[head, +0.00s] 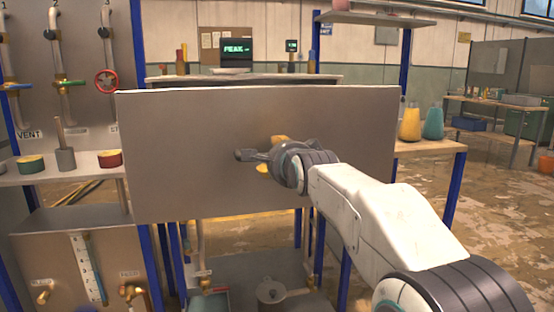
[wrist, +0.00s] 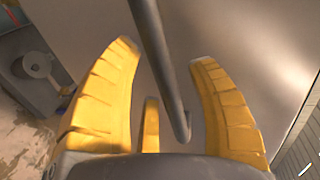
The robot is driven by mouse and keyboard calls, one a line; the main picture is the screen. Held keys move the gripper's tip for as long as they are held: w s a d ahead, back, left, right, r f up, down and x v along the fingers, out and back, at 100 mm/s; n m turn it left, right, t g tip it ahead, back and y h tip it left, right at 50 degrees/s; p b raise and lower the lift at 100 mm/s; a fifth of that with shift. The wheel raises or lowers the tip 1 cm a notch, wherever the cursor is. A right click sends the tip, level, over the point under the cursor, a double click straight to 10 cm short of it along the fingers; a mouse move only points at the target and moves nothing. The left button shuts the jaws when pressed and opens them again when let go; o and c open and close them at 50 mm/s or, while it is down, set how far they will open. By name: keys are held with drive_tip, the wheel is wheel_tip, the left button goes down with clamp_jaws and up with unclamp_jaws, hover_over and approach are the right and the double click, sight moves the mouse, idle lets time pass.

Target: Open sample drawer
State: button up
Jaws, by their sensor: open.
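The sample drawer's wide, plain grey front (head: 190,130) fills the middle of the head view. Its handle, a dark grey bar (head: 245,155), is mostly hidden behind my gripper (head: 270,154) there, with one end showing to the left. In the wrist view the bar handle (wrist: 160,60) runs between the yellow fingers of my gripper (wrist: 165,52), against the drawer front (wrist: 250,50). The fingers are open, one on each side of the bar, with gaps to it. I cannot tell whether the drawer is pulled out at all.
A shelf with small pots (head: 110,158) and a red valve wheel (head: 107,82) stand at the left. A bench (head: 430,146) holds a yellow flask (head: 410,124) and a teal flask (head: 433,124) at the right. Blue posts stand below the drawer. Floor shows at the right.

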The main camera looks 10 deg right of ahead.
drive_tip(key=shift+s+r, duration=0.1)
drive_tip(key=v, duration=1.1)
drive_tip(key=shift+s, duration=0.35)
drive_tip(key=s+r+n+g+p, duration=0.2)
drive_tip(key=s+n+g+p, duration=0.4)
drive_tip(key=s+p, duration=0.8)
drive_tip(key=s+r+n+g+p, duration=0.3)
drive_tip(key=s+n+g+p, duration=0.3)
drive_tip(key=s+n+p, duration=0.6)
drive_tip(key=shift+s+d+r+p, duration=0.2)
drive_tip(key=shift+s+p, duration=0.75)
drive_tip(key=shift+p, duration=4.25)
drive_tip(key=shift+w, duration=0.1)
